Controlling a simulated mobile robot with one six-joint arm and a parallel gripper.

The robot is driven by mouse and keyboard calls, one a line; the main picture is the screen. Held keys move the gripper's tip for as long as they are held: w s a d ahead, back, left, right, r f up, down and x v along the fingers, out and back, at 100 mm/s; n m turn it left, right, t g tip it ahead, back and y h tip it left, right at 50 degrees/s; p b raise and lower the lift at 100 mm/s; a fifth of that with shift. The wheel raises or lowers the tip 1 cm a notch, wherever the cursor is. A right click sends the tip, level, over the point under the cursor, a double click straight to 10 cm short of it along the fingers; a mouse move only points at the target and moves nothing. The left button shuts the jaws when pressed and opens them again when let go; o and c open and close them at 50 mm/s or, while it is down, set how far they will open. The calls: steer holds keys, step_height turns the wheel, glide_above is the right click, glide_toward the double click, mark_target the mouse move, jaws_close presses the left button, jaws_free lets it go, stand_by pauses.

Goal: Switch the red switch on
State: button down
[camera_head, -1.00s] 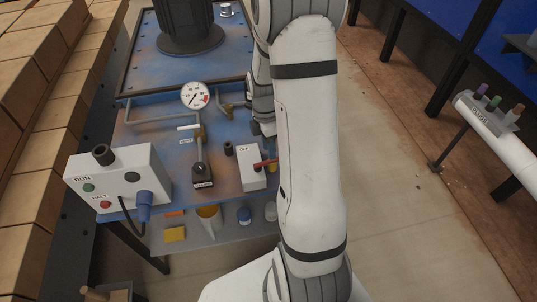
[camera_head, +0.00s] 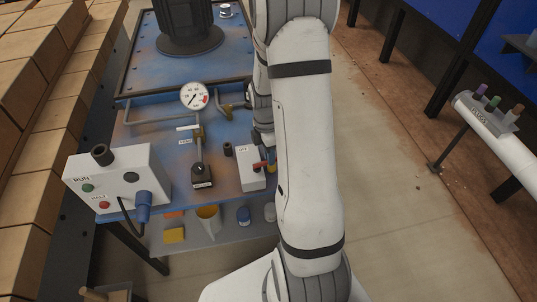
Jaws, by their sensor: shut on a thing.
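The red switch (camera_head: 257,167) is a red lever on the right side of a white box (camera_head: 250,178) with a small label on top that seems to read OFF. The box sits at the front right of the blue bench. My gripper (camera_head: 264,155) is a dark shape at the lever, shut on it, just left of my white arm. My arm hides part of the gripper and the lever's right end, so the exact grip is unclear.
A white control box (camera_head: 118,178) with RUN and HALT buttons and a blue plug stands at the front left. A gauge (camera_head: 194,96), pipes and a black-based lever (camera_head: 202,174) stand left of the switch box.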

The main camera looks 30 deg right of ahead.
stand_by(0.4)
steer(key=shift+s+m, duration=0.3)
steer(key=shift+m, duration=0.8)
steer(key=c, duration=1.4)
jaws_free()
steer(key=shift+c, duration=0.2)
steer(key=shift+r, duration=0.1)
step_height(320, 180, up, 8)
steer(key=w, duration=0.1)
steer(key=shift+w+d+f+p, duration=0.15)
steer(key=shift+w+f+p, duration=0.05)
steer(key=shift+f+p, duration=0.1)
